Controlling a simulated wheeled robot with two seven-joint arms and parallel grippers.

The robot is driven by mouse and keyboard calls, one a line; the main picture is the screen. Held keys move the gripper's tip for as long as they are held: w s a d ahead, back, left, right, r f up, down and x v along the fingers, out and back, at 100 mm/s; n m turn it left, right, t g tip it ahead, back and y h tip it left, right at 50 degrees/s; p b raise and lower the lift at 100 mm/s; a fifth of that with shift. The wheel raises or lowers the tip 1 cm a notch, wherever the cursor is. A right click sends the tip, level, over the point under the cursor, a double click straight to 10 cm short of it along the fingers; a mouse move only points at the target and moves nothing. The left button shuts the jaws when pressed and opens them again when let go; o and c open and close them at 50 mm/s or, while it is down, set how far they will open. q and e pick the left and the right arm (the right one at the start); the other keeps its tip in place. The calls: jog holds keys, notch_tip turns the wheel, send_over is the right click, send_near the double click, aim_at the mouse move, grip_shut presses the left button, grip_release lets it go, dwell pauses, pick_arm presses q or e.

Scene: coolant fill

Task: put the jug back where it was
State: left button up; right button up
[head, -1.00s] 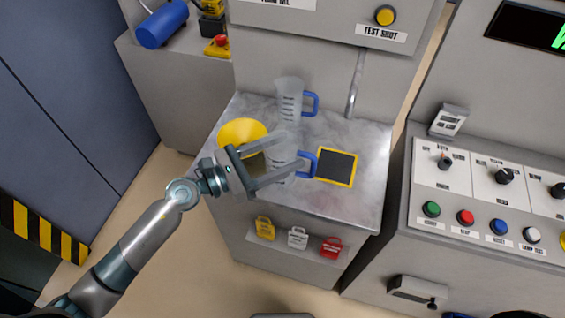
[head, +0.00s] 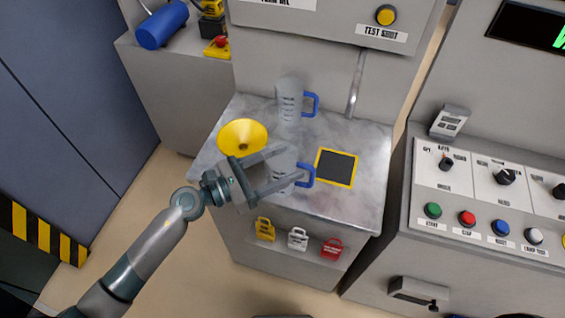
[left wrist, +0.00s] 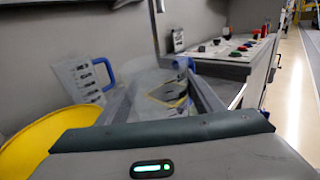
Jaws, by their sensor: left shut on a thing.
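My left gripper (head: 291,162) is shut on a clear jug with a blue handle (head: 306,175), over the near part of the grey worktop (head: 352,205). The jug's handle points right; its body is partly hidden by the fingers. In the left wrist view this clear jug (left wrist: 160,88) shows faintly between the fingers. Whether its base touches the worktop I cannot tell. A second clear jug with a blue handle (head: 289,103) stands upright at the back of the worktop. It also shows in the left wrist view (left wrist: 80,76). My right gripper is not in view.
A yellow funnel (head: 242,134) is left of the held jug. A dark square pad with a yellow border (head: 336,167) lies to its right, with bare worktop around it. A metal pipe (head: 355,85) comes down behind. A button console (head: 470,190) stands at the right.

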pick_arm(q)
jog(key=o, duration=1.6)
jog(key=shift+r, duration=0.1)
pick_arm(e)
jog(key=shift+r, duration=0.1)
pick_arm(q)
jog(key=shift+s+a, duration=0.2)
jog(key=shift+a, duration=0.2)
jog(key=b+v, duration=0.4)
jog(key=v, duration=0.7)
jog(key=shift+b, duration=0.4)
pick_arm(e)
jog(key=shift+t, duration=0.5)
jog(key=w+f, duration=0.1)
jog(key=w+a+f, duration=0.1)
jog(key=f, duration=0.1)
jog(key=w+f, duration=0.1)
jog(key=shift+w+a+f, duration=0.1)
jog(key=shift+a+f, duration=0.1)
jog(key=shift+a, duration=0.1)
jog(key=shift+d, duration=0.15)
